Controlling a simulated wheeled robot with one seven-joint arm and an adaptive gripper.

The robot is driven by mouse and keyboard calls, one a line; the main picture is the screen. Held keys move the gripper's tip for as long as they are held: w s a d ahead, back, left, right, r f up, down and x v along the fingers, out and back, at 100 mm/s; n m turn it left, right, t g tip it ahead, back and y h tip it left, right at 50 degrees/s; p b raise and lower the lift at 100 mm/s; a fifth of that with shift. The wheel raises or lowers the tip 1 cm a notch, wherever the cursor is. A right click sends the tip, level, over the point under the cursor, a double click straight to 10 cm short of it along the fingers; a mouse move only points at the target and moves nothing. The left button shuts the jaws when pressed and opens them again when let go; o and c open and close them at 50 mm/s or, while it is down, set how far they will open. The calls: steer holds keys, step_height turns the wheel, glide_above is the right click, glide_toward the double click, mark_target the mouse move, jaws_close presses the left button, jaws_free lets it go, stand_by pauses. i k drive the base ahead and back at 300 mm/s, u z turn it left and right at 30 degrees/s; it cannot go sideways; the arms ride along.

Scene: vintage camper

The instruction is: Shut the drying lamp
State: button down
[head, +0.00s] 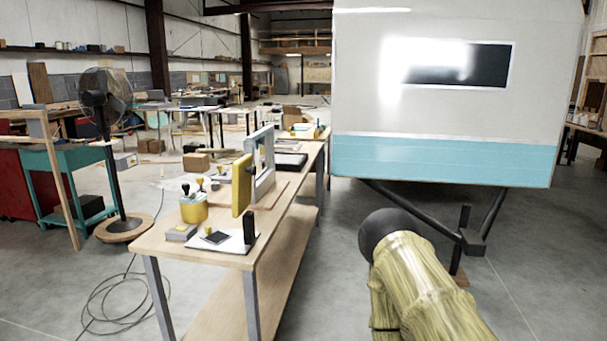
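The likely drying lamp is an upright grey frame (264,182) on the long wooden workbench, with a yellow panel (243,184) at its near left side. The panel stands at an angle to the frame, so it looks open. I cannot tell for sure that this is the lamp. My gripper is not in view. A yellow-brown, wood-textured link with a dark round end, which looks like part of my arm, shows at the lower right, to the right of the bench and apart from it.
The workbench (150,243) holds a yellow pot (193,209) with stamp-like tools, a white sheet (226,240) and a black upright block (249,229). A white and blue camper (450,120) with its hitch stands at right. A fan (107,100) and floor cable are left.

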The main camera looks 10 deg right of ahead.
mark_target(243, 169)
steer(key=z, duration=0.05)
steer(key=i, duration=1)
